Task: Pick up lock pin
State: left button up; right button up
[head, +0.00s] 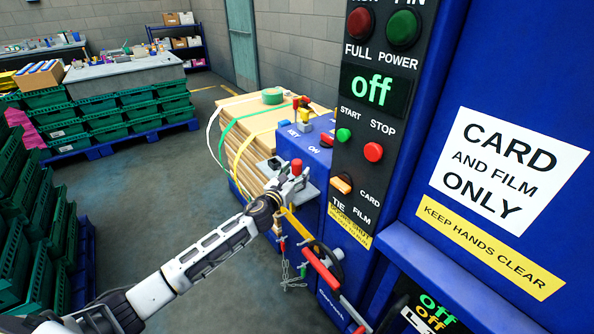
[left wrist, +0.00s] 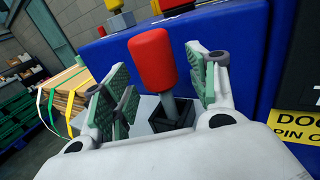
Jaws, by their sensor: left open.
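The lock pin, with a red rounded head (head: 296,167) and a grey shaft, stands slightly tilted in a black square socket (left wrist: 171,118) on a grey ledge of the blue machine. In the left wrist view its red head (left wrist: 153,58) shows between the green-padded fingers. My left gripper (head: 286,184) is open around the pin, with a finger on either side. A gap shows between the pin and the right-hand finger; I cannot tell whether the left-hand one touches. My right gripper is not in view.
The blue machine's panel (head: 373,91) reads "off" and stands close to the right. A red handle (head: 320,268) and a hanging chain (head: 290,278) are below the gripper. A strapped cardboard stack (head: 240,130) is behind. Green crates (head: 22,200) stand left; the floor between is clear.

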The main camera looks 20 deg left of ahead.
aim_at(297, 161)
pick_arm(q)
jog(key=shift+w+d, duration=0.1)
jog(key=shift+w, duration=0.5)
jog(key=shift+c, duration=1.9)
jog(key=c, duration=0.8)
jog(key=shift+r, duration=0.75)
notch_tip(297, 161, up, 7)
jog(key=shift+r+p, duration=0.2)
jog(key=shift+p, duration=0.9)
jog(key=shift+r, duration=0.55)
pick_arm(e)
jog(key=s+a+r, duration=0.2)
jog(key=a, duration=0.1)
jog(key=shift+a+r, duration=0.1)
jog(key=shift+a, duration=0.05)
